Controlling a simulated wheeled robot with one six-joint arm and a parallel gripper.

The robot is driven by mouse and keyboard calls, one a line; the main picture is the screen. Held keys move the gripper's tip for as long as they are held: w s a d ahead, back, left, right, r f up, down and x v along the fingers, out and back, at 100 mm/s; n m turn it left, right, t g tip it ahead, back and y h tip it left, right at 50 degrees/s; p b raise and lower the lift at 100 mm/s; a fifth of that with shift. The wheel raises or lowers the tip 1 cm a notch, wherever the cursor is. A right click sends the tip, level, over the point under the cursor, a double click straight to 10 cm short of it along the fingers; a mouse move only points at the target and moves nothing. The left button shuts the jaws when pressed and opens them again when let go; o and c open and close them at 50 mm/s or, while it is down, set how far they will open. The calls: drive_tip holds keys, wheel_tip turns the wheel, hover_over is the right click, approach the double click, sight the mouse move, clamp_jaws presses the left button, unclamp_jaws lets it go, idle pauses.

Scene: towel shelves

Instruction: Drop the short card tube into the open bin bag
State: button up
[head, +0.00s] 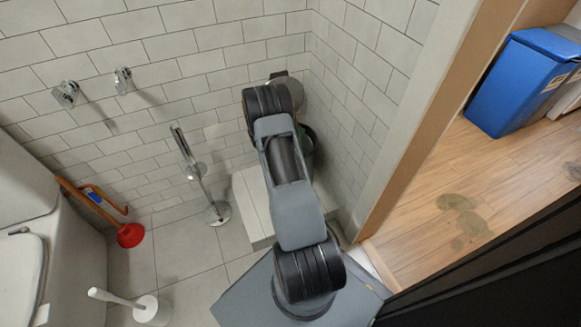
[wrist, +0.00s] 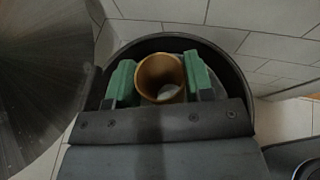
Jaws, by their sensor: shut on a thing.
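The short card tube (wrist: 146,76) is a brown open ring in the wrist view, seen nearly end-on with something pale inside. My gripper (wrist: 160,82) is shut on it, with a green pad on either side. Behind and around them is the round dark rim of the bin (wrist: 180,37), so the tube appears over the bin's mouth. Its height above the rim is unclear. The bag lining is too dark to make out. In the head view my arm hides the tube and most of the dark bin (head: 309,145) in the tiled corner.
A metal stand (head: 198,172), a red plunger (head: 130,236) and a white toilet brush (head: 150,309) stand left of my arm. The toilet (head: 17,265) is at far left. Tiled walls close in the corner. A blue bin (head: 520,85) stands beyond the doorway at right.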

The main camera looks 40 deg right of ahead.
wheel_tip(320, 180, down, 4)
drive_tip(key=shift+r+b, duration=0.2)
drive_tip(key=shift+b, duration=0.7)
drive_tip(key=o, duration=1)
drive_tip(key=shift+c, duration=0.2)
drive_tip(key=p+v, duration=0.4)
drive_tip(key=v, duration=1)
drive_tip(key=shift+p, duration=0.3)
drive_tip(key=shift+d+r, duration=0.1)
